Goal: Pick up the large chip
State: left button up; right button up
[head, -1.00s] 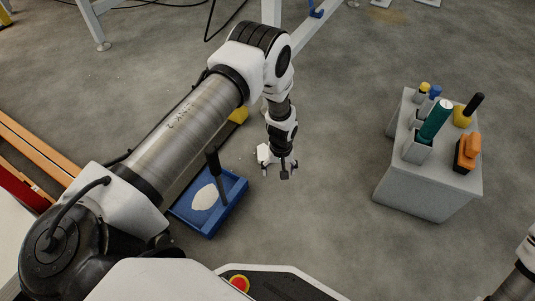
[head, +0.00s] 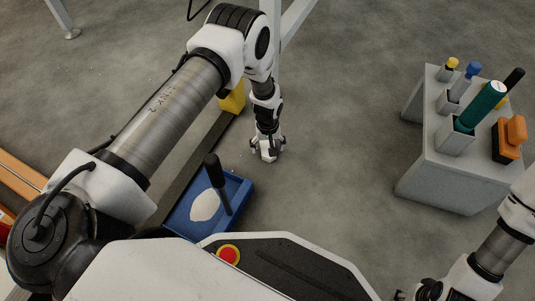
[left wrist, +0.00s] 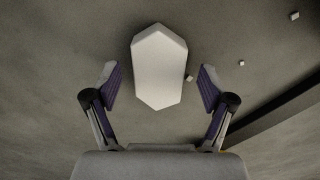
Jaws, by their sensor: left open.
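The large chip (left wrist: 160,68) is a pale, elongated block with pointed ends. In the left wrist view it lies on the grey floor, ahead of my left gripper and between the lines of its two fingers. My left gripper (head: 267,152) points down over the floor, to the right of the blue tray, with its fingers spread and empty. In the head view I cannot make out the large chip; the gripper may hide it. My right gripper (head: 425,292) is partly in view at the bottom edge, and its jaws are unclear.
Tiny pale chips (left wrist: 241,63) lie scattered on the floor. The blue tray (head: 243,196) holds a white heap and a black-handled tool (head: 217,180). A dark beam (left wrist: 285,115) runs along the floor. A grey stand (head: 450,182) with bottles and an orange item is at right.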

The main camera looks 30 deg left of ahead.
pick_arm(q)
jog(key=shift+w, duration=0.1)
jog(key=c, duration=1.3)
jog(key=shift+o, duration=0.2)
jog(key=shift+r, duration=0.15)
